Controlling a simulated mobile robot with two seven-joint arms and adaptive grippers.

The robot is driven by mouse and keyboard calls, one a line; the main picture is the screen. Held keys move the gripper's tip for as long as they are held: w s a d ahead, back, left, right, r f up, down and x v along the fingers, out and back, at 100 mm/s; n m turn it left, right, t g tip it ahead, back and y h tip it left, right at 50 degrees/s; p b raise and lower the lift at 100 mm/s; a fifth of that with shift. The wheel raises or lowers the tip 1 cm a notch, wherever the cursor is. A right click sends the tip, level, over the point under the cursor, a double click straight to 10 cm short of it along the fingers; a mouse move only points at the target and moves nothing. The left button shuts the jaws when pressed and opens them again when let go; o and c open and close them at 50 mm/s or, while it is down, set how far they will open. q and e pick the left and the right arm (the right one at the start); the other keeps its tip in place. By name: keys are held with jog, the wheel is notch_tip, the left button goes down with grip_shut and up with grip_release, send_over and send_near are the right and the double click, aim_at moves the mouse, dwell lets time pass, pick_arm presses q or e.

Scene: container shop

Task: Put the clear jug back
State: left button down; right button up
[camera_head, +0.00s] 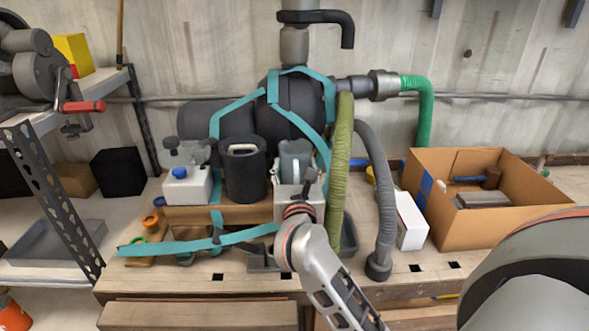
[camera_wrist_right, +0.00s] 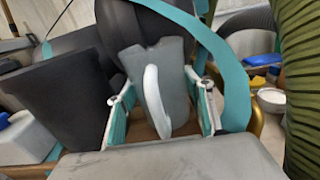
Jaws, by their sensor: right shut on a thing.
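The clear jug (camera_head: 295,160) looks grey and see-through and stands roughly upright behind my right gripper, beside the dark container. In the right wrist view the jug (camera_wrist_right: 172,75) has a pale curved handle that faces the camera. In the head view my right gripper (camera_head: 297,190) covers the jug's lower part. The jug's base is hidden, so I cannot tell if it touches the wood below. My left gripper is not in view.
A dark open container (camera_head: 245,178) stands just left of the jug, with a white canister (camera_head: 188,186) further left. A green ribbed hose (camera_head: 341,165) hangs close on the right. Teal straps (camera_head: 245,236) cross the bench. A cardboard box (camera_head: 470,230) stands at right.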

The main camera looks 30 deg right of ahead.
jog(key=shift+r, duration=0.1)
jog(key=shift+f, duration=0.25)
jog(key=o, duration=1.2)
jog(key=shift+o, duration=0.2)
jog(key=shift+r, duration=0.15)
jog(key=shift+r, duration=0.15)
jog(key=v, duration=1.2)
jog(key=shift+b, duration=0.3)
